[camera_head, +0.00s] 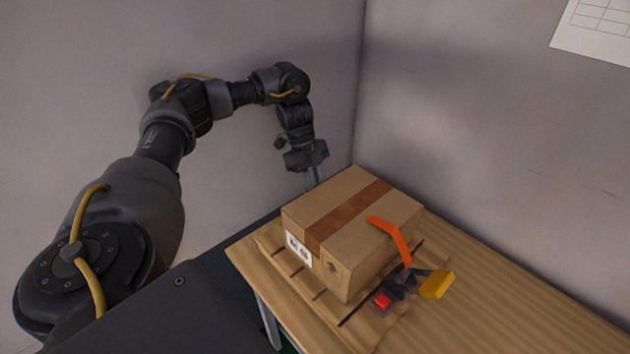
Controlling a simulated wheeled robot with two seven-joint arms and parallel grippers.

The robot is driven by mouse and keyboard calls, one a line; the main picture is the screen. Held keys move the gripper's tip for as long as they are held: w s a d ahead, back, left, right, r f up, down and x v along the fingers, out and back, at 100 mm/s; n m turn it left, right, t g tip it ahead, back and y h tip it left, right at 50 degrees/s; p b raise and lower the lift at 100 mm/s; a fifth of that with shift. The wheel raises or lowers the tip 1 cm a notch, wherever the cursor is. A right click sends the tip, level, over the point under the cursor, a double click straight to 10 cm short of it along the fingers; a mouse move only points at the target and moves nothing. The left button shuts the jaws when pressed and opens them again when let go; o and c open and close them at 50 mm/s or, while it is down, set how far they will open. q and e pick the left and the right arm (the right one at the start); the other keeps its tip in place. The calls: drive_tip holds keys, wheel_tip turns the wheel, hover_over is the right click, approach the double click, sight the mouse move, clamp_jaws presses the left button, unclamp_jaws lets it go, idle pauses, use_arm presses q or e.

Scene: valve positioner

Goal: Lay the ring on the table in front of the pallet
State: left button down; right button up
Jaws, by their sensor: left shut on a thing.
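My left gripper (315,178) points down at the far left edge of the cardboard box (350,215). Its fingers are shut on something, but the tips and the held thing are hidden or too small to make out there. No complete ring can be made out. An orange curved strip (393,238) arches at the box's right side, and I cannot tell whether it is part of a ring. The slatted wooden pallet (318,297) lies under the box on the wooden table (530,297). My right gripper is not in view.
A dark tool with a red part (382,300) and a yellow part (437,285) is in front of the box, by the pallet's right side. The table's right part is clear. Grey walls stand close behind, with a paper sheet (597,32) on the right one.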

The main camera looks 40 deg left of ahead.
use_arm(q)
drive_tip(key=shift+r, duration=0.45)
